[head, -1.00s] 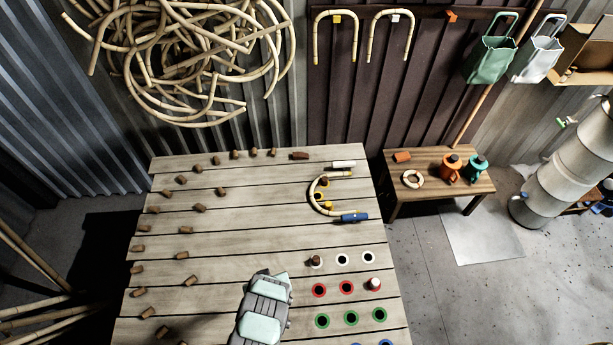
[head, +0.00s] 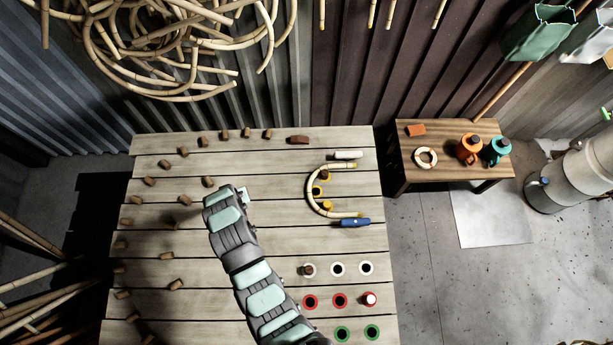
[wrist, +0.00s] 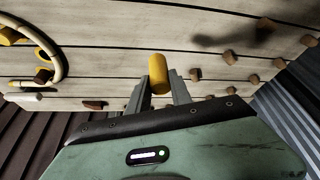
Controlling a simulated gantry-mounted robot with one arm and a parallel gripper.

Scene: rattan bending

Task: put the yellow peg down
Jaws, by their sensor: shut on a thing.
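The yellow peg (wrist: 158,72) is between the two fingers of my gripper (wrist: 160,92) in the wrist view, shut on it. It appears to be held above the plank table (wrist: 110,40), with its yellow end pointing away from the wrist. In the head view my gripper is over the left middle of the table (head: 280,150), and my arm hides the peg there.
Several brown blocks (head: 208,182) form arcs on the table's left. White, red and green ringed holes (head: 338,269) are at the front right. A side table (head: 450,185) stands right.

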